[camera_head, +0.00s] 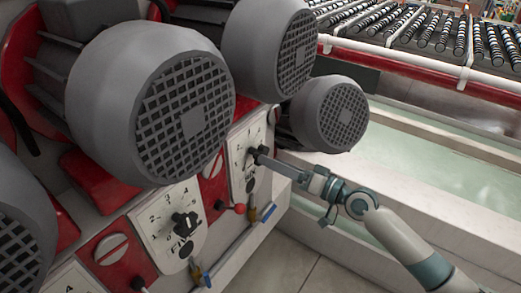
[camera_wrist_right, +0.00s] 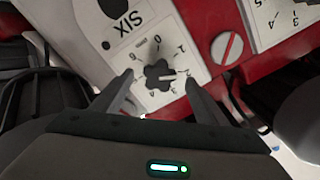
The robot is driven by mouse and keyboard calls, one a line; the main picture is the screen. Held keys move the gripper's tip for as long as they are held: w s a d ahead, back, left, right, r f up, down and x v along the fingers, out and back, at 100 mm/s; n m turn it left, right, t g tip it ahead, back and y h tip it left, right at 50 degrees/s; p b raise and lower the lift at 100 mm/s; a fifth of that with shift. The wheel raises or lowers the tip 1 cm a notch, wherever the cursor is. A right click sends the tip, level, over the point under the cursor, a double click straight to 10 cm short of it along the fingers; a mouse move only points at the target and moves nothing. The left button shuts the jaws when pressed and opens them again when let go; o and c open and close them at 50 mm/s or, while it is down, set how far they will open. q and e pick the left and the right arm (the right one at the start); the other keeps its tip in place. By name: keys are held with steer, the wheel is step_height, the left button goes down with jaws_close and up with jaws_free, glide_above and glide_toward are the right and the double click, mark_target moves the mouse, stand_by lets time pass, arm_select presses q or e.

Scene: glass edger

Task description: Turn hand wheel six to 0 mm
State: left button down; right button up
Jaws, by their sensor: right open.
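Hand wheel six is a black star-shaped knob on a white dial plate marked SIX (camera_wrist_right: 130,20). The knob (camera_wrist_right: 158,72) shows in the right wrist view, with a light pointer line that appears to aim right, near the 2. My right gripper (camera_wrist_right: 160,82) is open, with one finger on each side of the knob; contact cannot be told. In the head view, my right gripper (camera_head: 268,160) reaches in from the right to the far dial plate (camera_head: 238,165), hiding part of the knob. My left gripper is not in view.
Large grey motors (camera_head: 150,100) with grilles overhang the dials. A nearer dial (camera_head: 165,220) has its own black knob. Red panels hold slotted screws (camera_head: 112,249), and a red-balled lever (camera_head: 239,209) is close by. A roller conveyor (camera_head: 420,30) stands behind.

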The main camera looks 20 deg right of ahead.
mark_target(257, 153)
steer(key=shift+p+x, duration=0.8)
steer(key=shift+x, duration=2)
steer(key=c, duration=1.1)
